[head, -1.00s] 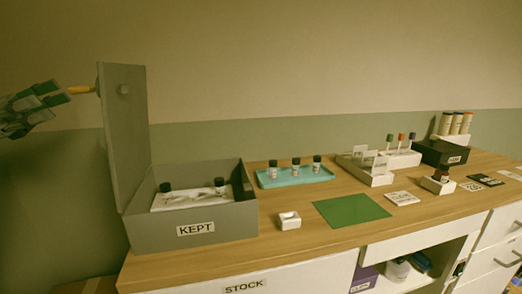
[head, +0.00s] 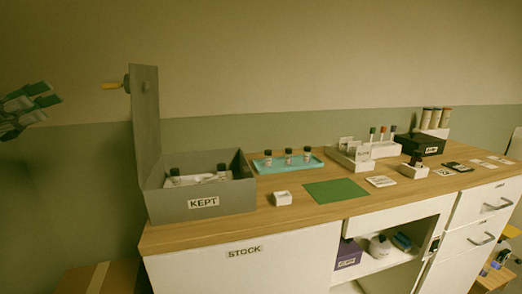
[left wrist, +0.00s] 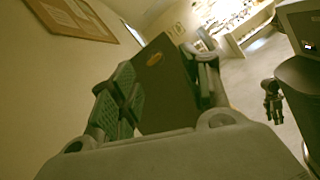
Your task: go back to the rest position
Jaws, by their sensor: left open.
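My left gripper (head: 32,108) is open and empty at the left edge of the head view, clear of the grey KEPT box (head: 200,205). The box's lid (head: 146,130) stands upright at its left side. An orange handle (head: 113,85) sticks out from the lid towards my gripper, with a gap between them. In the left wrist view my open left gripper (left wrist: 165,88) shows with the dark lid (left wrist: 160,95) beyond its fingers. A small dark shape (left wrist: 272,98) at the right there looks like my right gripper; its fingers are too small to read.
The wooden counter holds a teal tray (head: 284,165) with 3 bottles, a small white block (head: 282,199), a green mat (head: 336,190) and white racks (head: 350,158) further right. Several bottles stand inside the KEPT box. The space around my left gripper is free.

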